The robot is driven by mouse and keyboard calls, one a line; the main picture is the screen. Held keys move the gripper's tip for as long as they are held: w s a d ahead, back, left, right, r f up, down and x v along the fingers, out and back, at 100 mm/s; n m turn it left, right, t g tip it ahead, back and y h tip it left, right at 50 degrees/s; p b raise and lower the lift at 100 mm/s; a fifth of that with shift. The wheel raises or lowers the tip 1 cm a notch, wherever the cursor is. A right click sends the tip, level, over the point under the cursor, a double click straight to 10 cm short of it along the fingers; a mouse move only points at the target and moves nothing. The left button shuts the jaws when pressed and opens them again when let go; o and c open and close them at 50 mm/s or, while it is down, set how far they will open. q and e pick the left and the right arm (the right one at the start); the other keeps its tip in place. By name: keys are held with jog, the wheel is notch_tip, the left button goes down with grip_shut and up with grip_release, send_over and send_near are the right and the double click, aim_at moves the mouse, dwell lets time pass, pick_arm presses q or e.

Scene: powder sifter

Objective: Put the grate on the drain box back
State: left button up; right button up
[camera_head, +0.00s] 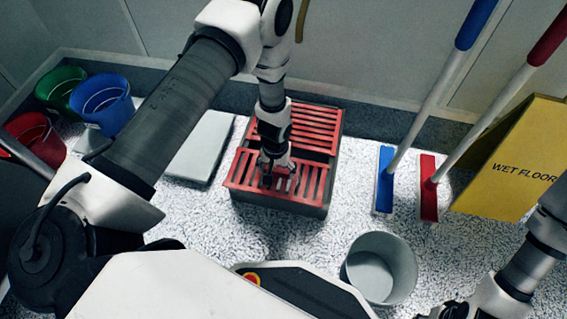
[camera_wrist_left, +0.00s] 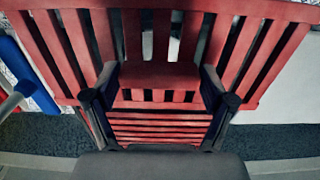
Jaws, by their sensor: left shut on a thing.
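The drain box (camera_head: 281,205) is a dark grey box on the speckled floor in the middle of the head view. A red slatted grate piece (camera_head: 308,117) covers its back part. A second red slatted grate (camera_head: 314,187) is over its front part. My left gripper (camera_head: 275,176) reaches down from above and is shut on this front grate. In the left wrist view my left gripper (camera_wrist_left: 157,78) has a finger at each side of the grate's (camera_wrist_left: 72,45) middle part. A dark gap shows between the two red pieces. I cannot tell whether the front grate touches the box. My right gripper (camera_head: 445,311) is partly cut off at the bottom edge.
A pale flat panel (camera_head: 199,147) lies left of the box. Green, blue (camera_head: 103,103) and red buckets stand further left. A grey bucket (camera_head: 380,268) is at front right. Blue and red (camera_head: 429,188) mops and a yellow wet floor sign (camera_head: 510,165) stand right.

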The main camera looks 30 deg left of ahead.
pick_arm(q)
jog(key=w+b, duration=0.1)
jog(key=w, duration=0.1)
jog(key=w+b, duration=0.1)
jog(key=w+f, duration=0.1)
jog(key=w, duration=0.1)
jog(key=shift+w+a+b, duration=0.35)
jog(key=shift+b, duration=0.05)
notch_tip(320, 180, down, 4)
jog(key=b, duration=0.2)
jog(key=shift+r+b, duration=0.25)
jog(key=shift+b, duration=0.15)
jog(key=shift+r, duration=0.25)
jog(key=shift+f, duration=0.25)
jog(key=o, duration=1.3)
